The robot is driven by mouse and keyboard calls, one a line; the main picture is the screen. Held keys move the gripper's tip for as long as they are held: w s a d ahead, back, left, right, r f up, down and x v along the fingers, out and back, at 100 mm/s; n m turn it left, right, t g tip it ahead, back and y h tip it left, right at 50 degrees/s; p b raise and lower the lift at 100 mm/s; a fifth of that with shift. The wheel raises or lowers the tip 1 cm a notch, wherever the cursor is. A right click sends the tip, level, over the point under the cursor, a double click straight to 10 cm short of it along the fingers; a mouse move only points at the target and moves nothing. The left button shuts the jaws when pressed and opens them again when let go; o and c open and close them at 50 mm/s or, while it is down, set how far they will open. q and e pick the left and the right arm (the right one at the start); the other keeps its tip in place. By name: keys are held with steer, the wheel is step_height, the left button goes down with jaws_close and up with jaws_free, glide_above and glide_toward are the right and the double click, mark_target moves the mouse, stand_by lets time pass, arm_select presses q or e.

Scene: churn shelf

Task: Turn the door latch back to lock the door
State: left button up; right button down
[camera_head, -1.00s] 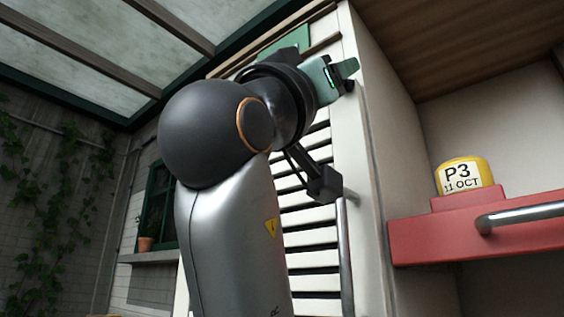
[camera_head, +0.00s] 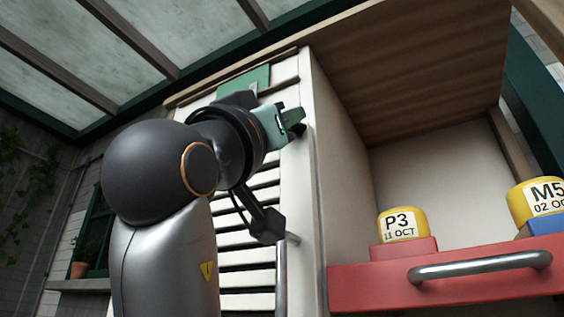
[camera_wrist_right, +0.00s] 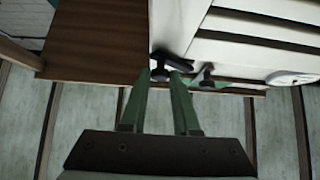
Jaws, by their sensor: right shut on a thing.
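The white louvred door (camera_head: 245,282) fills the middle of the head view, with a vertical metal handle (camera_head: 281,272). The small dark door latch (camera_head: 299,130) is at its upper right edge, partly hidden by my right gripper (camera_head: 293,117). In the right wrist view, the latch (camera_wrist_right: 168,62) is a dark piece beside the white slats. The green fingers of my right gripper (camera_wrist_right: 160,74) stand on either side of part of it, shut on it. My left gripper is not in view.
A red drawer or shelf front (camera_head: 350,288) with a metal bar handle (camera_head: 480,266) is at the right. Above it are a yellow P3 container (camera_head: 402,226) and a yellow M5 container (camera_head: 537,201). A wooden top panel (camera_head: 400,80) overhangs them.

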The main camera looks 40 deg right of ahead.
steer(key=shift+w+m+g, duration=0.1)
steer(key=shift+m+g, duration=0.3)
steer(key=shift+g, duration=0.1)
steer(key=shift+w+a+f+m+g, duration=0.25)
steer(key=shift+w+m+g, duration=0.2)
steer(key=shift+m+g, duration=1.75)
steer(key=shift+w+a+f+m+g, duration=0.2)
steer(key=shift+w+m+g, duration=0.2)
steer(key=shift+m+g, duration=1.75)
steer(key=shift+w+a+f+m+g, duration=0.2)
steer(key=shift+w+m+g, duration=0.25)
steer(key=shift+m+g, duration=1.7)
steer(key=shift+f+m, duration=0.1)
steer(key=shift+m, duration=0.5)
steer(key=c, duration=0.7)
jaws_free()
steer(key=v, duration=1.2)
steer(key=shift+a, duration=0.3)
